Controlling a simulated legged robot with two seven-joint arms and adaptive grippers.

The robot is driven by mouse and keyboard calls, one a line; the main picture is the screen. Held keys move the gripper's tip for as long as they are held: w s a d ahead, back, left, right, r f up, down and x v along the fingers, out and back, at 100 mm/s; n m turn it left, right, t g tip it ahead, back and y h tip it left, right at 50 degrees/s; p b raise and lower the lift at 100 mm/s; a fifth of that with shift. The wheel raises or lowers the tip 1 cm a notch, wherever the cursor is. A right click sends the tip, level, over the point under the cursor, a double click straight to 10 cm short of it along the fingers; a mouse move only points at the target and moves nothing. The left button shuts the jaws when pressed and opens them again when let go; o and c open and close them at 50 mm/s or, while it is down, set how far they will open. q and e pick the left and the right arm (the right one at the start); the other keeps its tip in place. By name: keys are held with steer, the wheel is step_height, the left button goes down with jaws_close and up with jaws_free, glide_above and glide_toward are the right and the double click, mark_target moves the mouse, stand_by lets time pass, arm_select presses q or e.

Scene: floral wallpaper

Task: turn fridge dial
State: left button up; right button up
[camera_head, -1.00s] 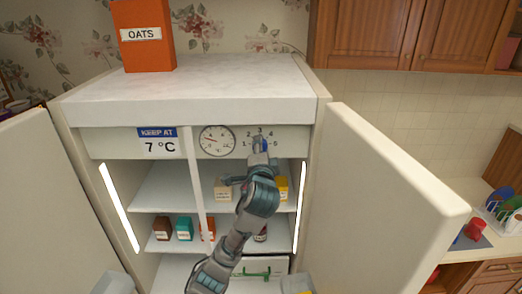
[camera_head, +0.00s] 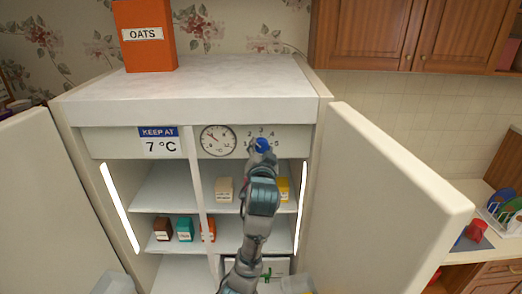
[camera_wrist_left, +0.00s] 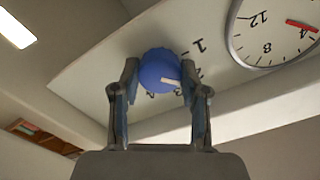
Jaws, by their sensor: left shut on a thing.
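The blue dial (camera_head: 262,145) is on the fridge's top panel, among printed numbers. My left gripper (camera_head: 261,152) reaches up to it from below. In the left wrist view the dial (camera_wrist_left: 160,70) sits between the two fingers of my left gripper (camera_wrist_left: 159,76), which is shut on it. A white pointer mark on the dial faces the lower right there. A sign (camera_head: 158,142) reads "KEEP AT 7 °C". My right gripper is not in view.
Both fridge doors stand open, the right door (camera_head: 390,190) close beside my arm. Small boxes, such as a teal one (camera_head: 184,229) and a yellow one (camera_head: 283,190), stand on the shelves. An orange oats box (camera_head: 145,38) stands on the fridge top.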

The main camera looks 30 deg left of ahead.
arm_select(q)
steer(key=shift+w+f, duration=0.1)
steer(key=shift+f, duration=0.25)
steer(key=o, duration=1.1)
steer(key=shift+o, duration=0.2)
steer(key=shift+r, duration=0.1)
steer(key=v, duration=1.2)
